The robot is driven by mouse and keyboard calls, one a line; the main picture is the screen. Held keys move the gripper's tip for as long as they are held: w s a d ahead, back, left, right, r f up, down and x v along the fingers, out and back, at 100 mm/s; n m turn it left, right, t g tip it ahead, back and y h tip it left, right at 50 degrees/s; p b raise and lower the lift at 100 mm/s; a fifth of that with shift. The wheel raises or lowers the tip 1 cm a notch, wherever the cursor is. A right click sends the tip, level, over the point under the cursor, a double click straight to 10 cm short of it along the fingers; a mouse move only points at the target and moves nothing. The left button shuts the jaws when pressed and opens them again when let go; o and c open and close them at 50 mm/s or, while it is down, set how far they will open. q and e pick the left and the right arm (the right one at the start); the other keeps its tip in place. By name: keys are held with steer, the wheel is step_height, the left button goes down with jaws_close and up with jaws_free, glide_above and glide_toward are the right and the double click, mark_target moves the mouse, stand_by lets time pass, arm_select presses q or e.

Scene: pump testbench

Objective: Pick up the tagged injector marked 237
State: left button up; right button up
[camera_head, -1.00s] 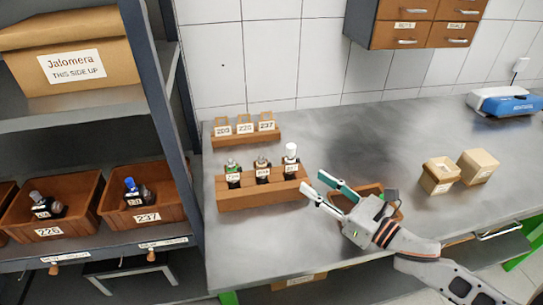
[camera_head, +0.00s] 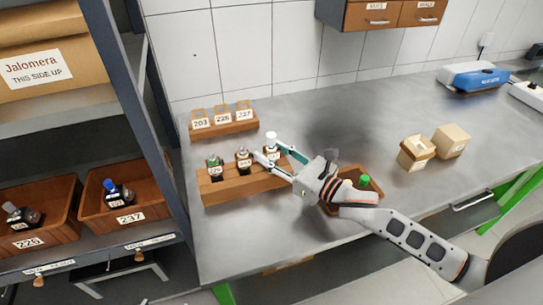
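A wooden rack (camera_head: 240,190) on the metal bench holds three tagged injectors in a row. They are a green-topped one (camera_head: 214,165), a grey-topped one (camera_head: 243,158) and a white-topped one (camera_head: 271,141) at the right end. Their tag numbers are too small to read surely. My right gripper (camera_head: 268,151) is open, with its fingers to either side of the white-topped injector; I cannot tell whether they touch it. Behind, a smaller wooden rack (camera_head: 225,129) carries tags 203, 226 and 237 (camera_head: 245,115). My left gripper is not in view.
Left shelf bins marked 226 (camera_head: 62,232) and 237 (camera_head: 160,232) hold dark injectors, the latter blue-topped (camera_head: 110,187). A brown bin (camera_head: 336,209) with a green-topped item (camera_head: 364,181) sits beneath my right arm. Two small boxes (camera_head: 416,151) (camera_head: 451,141) stand further right.

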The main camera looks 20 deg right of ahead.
steer(key=shift+w, duration=0.1)
steer(key=c, duration=1)
